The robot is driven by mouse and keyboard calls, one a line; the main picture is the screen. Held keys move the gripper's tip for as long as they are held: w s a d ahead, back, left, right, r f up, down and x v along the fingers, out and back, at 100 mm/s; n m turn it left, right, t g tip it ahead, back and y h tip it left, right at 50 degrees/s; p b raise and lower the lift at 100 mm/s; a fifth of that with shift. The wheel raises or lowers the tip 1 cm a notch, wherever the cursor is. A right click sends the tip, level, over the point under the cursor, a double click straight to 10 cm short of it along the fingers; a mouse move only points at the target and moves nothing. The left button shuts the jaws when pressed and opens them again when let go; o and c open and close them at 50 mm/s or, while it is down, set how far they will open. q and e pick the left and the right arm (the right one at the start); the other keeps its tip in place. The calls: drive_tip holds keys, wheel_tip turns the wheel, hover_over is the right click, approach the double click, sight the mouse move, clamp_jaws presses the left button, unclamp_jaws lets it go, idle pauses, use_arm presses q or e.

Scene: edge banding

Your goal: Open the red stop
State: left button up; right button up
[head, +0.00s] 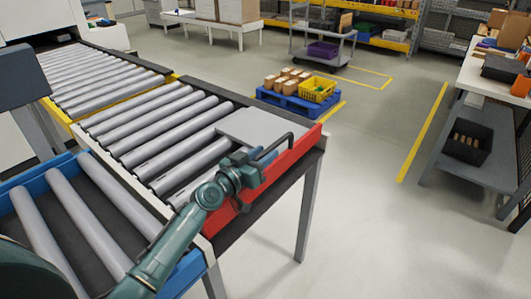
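The red stop (292,153) is a long red bar standing along the near right end of the roller conveyor (160,130). A flat grey panel (262,127) lies on the rollers just behind it. My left gripper (264,168) is at the middle of the stop, overlapping it in the picture. A dark bent bar (280,144) shows beside the gripper, above the stop; I cannot tell whether the fingers hold it. The fingers are small and partly hidden, so their opening is unclear. My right gripper is not in view.
A blue-framed roller section (62,172) lies at the left. A blue pallet (290,101) with boxes and a yellow crate (318,90) stands on the floor beyond. A shelved bench (470,163) is at the right. The floor between is clear.

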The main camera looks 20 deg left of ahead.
use_arm(q)
drive_tip(key=shift+w+d, duration=0.2)
drive_tip(key=shift+w, duration=0.4)
clamp_jaws()
